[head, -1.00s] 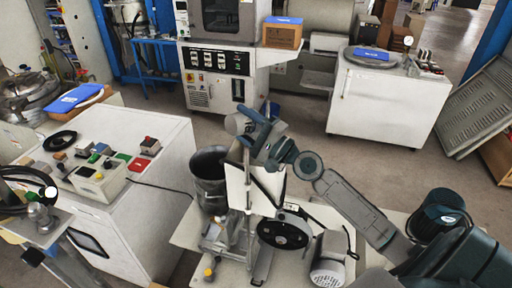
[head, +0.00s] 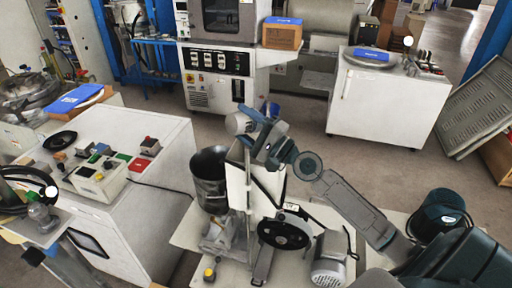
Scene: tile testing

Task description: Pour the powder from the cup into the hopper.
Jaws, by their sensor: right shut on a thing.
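My right gripper (head: 256,140) is at the centre of the head view, its arm coming in from the lower right. It is shut on a pale grey cup (head: 236,122), held above and a little right of the hopper. The cup looks tilted, but its mouth and any powder in it cannot be made out. The hopper (head: 209,182) is a dark, open-topped round vessel on the machine below, its rim just under and left of the cup. No falling powder shows. My left gripper is not in view.
A machine with a white upright panel, black wheel (head: 284,232) and grey motor (head: 329,262) stands beside the hopper. A white cabinet (head: 125,205) with a control box (head: 98,180) is at left. Another white cabinet (head: 385,105) stands back right. Open floor lies between.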

